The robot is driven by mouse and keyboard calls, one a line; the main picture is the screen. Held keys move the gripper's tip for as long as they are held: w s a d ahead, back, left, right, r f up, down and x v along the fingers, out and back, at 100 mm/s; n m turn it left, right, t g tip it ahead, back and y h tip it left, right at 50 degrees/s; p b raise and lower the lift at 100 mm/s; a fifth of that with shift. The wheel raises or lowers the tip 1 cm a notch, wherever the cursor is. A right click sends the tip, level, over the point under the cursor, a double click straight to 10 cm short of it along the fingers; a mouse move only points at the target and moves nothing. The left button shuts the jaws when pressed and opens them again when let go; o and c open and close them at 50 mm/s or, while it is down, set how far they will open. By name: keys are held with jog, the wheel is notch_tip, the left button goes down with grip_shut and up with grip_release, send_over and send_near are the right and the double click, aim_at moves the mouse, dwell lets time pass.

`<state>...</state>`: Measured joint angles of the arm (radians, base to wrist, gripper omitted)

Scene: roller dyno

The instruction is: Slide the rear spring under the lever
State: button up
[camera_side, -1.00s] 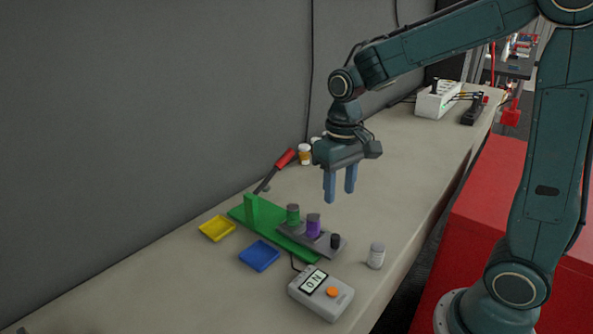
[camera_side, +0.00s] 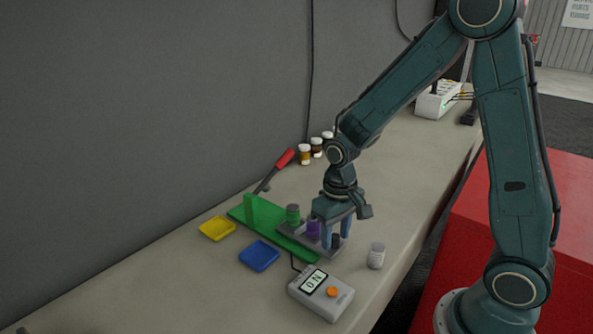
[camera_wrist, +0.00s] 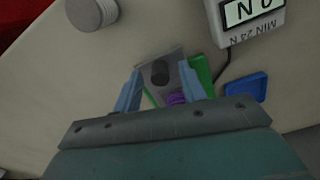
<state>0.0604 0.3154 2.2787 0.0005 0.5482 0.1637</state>
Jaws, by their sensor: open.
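The green base (camera_side: 254,233) has an upright green post and a red-handled lever (camera_side: 285,158) slanting up behind it. A grey plate (camera_side: 290,231) lies across the base and carries a green spring (camera_side: 293,214), a purple spring (camera_side: 313,228) and a short black knob (camera_side: 336,241) at its near end. My gripper (camera_side: 335,242) is open, pointing down low over that end. In the wrist view, the black knob (camera_wrist: 160,72) lies between and just beyond the fingertips, with the purple spring (camera_wrist: 176,99) close by. I cannot tell whether the fingers touch the knob.
A blue tray (camera_side: 259,256) and a yellow tray (camera_side: 217,228) lie left. A small grey-white cylinder (camera_side: 376,255) stands right of my gripper. Small jars (camera_side: 305,154) stand by the wall.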

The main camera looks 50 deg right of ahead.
aim_at(303, 230)
jog(key=shift+f, duration=0.4)
grip_shut()
jog(key=shift+w, duration=0.1)
jog(key=w, duration=0.9)
